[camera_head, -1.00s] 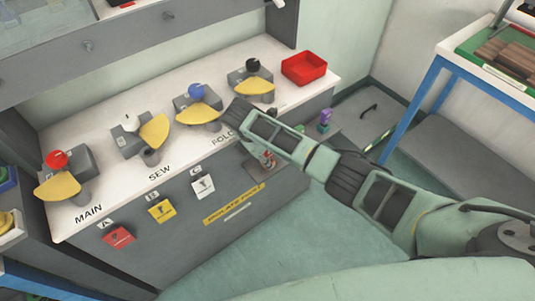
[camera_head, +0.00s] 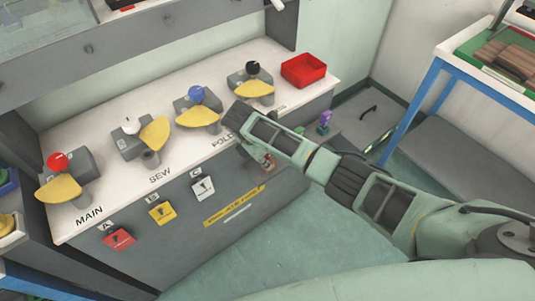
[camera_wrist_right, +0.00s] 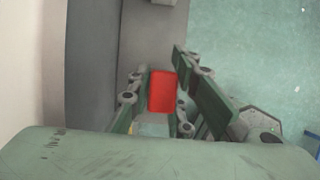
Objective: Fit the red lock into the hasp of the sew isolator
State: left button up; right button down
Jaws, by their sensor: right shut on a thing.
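The sew isolator (camera_head: 131,146) is a grey box with a white knob (camera_head: 130,125) and a yellow plate (camera_head: 155,132) on the white bench top, behind the SEW label. A small post stands at the plate's front; the hasp hole is too small to make out. My right gripper (camera_head: 263,166) is in front of the bench's front face, right of and below the isolator. In the right wrist view, my right gripper (camera_wrist_right: 163,112) is shut on the red lock (camera_wrist_right: 162,91), whose red body shows between the fingers. The lock's shackle cannot be made out. My left gripper is not in view.
Similar isolators have red (camera_head: 57,161), blue (camera_head: 196,94) and black (camera_head: 252,67) knobs. A red tray (camera_head: 303,70) sits at the bench's right end. Red, yellow and white tags (camera_head: 161,211) hang on the front face. Open floor (camera_head: 240,260) lies before the bench.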

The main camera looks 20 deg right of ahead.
jog(key=shift+w+a+r+p, duration=0.1)
jog(key=shift+w+r+p, duration=0.05)
jog(key=shift+r+p, duration=1.95)
jog(key=shift+r+p, duration=2)
jog(key=shift+p, duration=0.4)
